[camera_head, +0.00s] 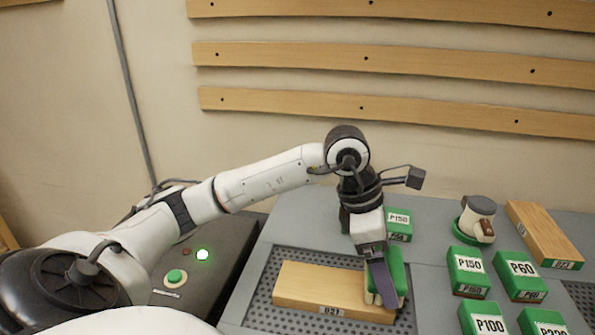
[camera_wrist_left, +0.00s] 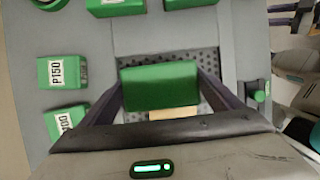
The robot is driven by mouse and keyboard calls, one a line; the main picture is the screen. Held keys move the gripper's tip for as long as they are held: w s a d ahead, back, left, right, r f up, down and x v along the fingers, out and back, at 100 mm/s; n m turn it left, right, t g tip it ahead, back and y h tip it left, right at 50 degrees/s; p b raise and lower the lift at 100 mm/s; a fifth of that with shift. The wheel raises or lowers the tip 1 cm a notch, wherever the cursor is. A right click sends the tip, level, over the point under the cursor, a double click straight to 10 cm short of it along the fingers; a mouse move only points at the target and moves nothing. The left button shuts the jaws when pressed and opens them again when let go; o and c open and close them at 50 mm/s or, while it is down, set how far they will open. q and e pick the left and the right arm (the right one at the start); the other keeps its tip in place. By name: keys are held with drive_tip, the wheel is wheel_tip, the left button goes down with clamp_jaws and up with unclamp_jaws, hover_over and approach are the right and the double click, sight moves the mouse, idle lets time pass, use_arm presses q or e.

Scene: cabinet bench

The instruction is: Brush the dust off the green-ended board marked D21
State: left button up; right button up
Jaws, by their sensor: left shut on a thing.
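The board marked D21 (camera_head: 310,283) lies flat on a perforated dark panel (camera_head: 260,293), with its white label on the near side. A green end on it is not clear to see. My left gripper (camera_head: 382,282) is shut on a green block-shaped tool (camera_head: 398,270) with a paler underside, at the board's right end. I cannot tell whether the tool touches the board. The left wrist view shows the green tool (camera_wrist_left: 160,85) between both fingers, with a strip of the board (camera_wrist_left: 173,114) below it. Dust is not discernible.
Green labelled blocks, including P150 (camera_head: 467,267), P60 (camera_head: 521,271) and P100 (camera_head: 484,320), stand at right. Behind them are a green-based beige device (camera_head: 478,220) and another board (camera_head: 541,232). A button box (camera_head: 220,238) with a lit lamp stands left.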

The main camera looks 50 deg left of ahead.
use_arm(q)
wheel_tip(320, 180, up, 3)
drive_tip(key=shift+s+f+p, duration=0.1)
drive_tip(key=shift+p, duration=0.35)
drive_tip(key=shift+r, duration=0.4)
drive_tip(key=shift+r+p, duration=1.4)
drive_tip(key=shift+r, duration=0.4)
drive_tip(key=shift+f, duration=0.1)
